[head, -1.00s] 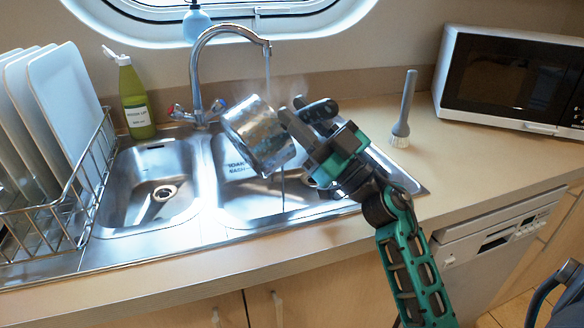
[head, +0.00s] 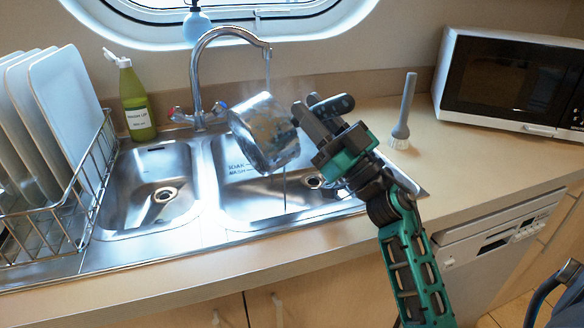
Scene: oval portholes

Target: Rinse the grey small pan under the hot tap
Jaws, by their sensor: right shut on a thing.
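The grey small pan (head: 264,131) is tilted in the air over the right sink basin, its open side to the upper left. It has brownish marks on its side. Faint steam hangs by the stream, and water runs off the pan's lower edge into the basin. The tap has a red and a blue knob. My left gripper is not in view.
A dish rack (head: 92,172) with white plates (head: 66,100) stands left of the empty left basin (head: 150,205). A green soap bottle (head: 134,103) stands behind it. A brush (head: 404,112) stands upright right of the sink, near the microwave (head: 515,82). The front right counter is clear.

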